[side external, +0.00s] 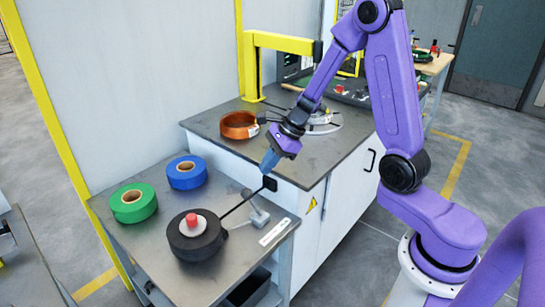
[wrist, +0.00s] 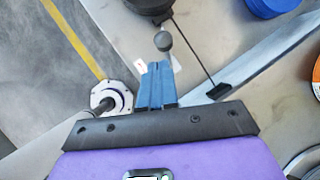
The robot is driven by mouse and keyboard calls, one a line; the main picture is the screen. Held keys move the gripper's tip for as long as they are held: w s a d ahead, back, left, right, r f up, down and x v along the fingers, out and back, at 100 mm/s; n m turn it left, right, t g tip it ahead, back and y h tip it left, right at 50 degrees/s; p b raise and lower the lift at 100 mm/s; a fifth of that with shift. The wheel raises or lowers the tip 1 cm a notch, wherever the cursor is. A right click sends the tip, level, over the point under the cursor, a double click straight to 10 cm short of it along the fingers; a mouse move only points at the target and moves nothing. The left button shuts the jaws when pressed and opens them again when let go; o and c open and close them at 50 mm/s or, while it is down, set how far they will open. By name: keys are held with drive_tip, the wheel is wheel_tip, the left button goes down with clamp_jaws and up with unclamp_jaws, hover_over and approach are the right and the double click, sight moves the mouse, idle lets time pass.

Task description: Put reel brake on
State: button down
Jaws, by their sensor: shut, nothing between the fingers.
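A black reel (side external: 197,240) with a red knob (side external: 191,219) on its hub lies on the metal side table. Its edge also shows at the top of the wrist view (wrist: 150,5). A grey lever with a ball end (side external: 258,214), which looks like the reel brake, stands right of the reel. In the wrist view its ball (wrist: 163,41) is just beyond my fingertips, apart from them as far as I can tell. My gripper (side external: 267,168) is shut and empty, above and behind the lever in the side view; its blue fingers (wrist: 156,72) lie together.
A black strip (side external: 243,201) runs from the reel to a black guide (side external: 270,183) on the cabinet. Green (side external: 133,204) and blue (side external: 186,173) reels lie behind. A copper coil (side external: 238,125) and yellow post (side external: 250,70) stand on the bench.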

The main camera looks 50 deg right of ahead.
drive_tip(key=shift+v, duration=1.35)
drive_tip(key=s+a+r+n+g, duration=0.35)
drive_tip(key=s+a+n, duration=0.65)
drive_tip(key=s+n, duration=0.55)
drive_tip(key=s+d+r+n+h, duration=0.1)
drive_tip(key=s+n+h, duration=0.1)
drive_tip(key=s+n, duration=0.4)
drive_tip(key=s+d+r+n+h, duration=0.1)
drive_tip(key=s+n, duration=0.5)
drive_tip(key=n, duration=0.8)
drive_tip(key=shift+s+d+h, duration=0.4)
drive_tip(key=shift+d+h, duration=0.2)
drive_tip(key=shift+d, duration=0.05)
